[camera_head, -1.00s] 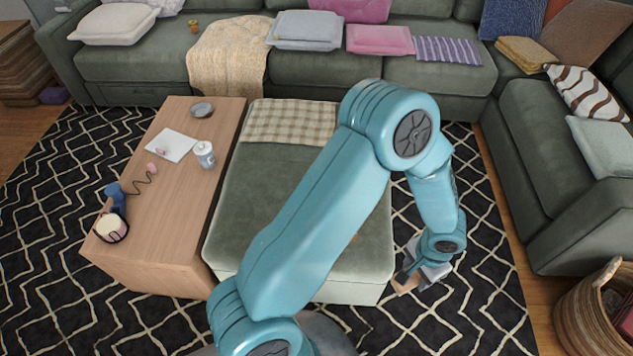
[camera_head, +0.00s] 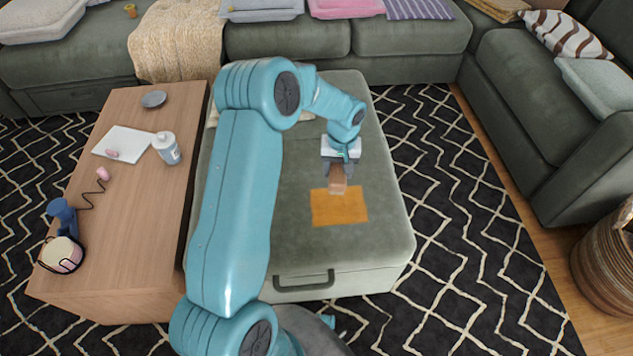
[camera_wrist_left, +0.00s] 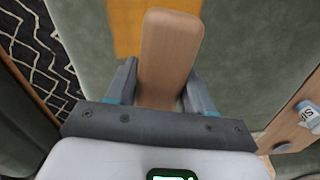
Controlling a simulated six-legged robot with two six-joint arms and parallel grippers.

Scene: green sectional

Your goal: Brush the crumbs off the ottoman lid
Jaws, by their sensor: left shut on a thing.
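The green ottoman (camera_head: 375,235) stands in the middle of the rug with its lid down. An orange rectangular patch (camera_head: 338,207) lies flat on the lid; single crumbs cannot be made out. My left gripper (camera_head: 337,172) is over the lid at the patch's far edge, shut on a wooden brush (camera_head: 338,184). In the left wrist view the brush (camera_wrist_left: 168,58) points away between the fingers, beside the orange patch (camera_wrist_left: 124,28). Its bristles are hidden, and I cannot tell if it touches the lid. My arm hides part of the lid's left side. My right gripper is not in view.
Sofas line the back and right. A basket (camera_head: 605,260) stands at right. Patterned rug is open right of the ottoman.

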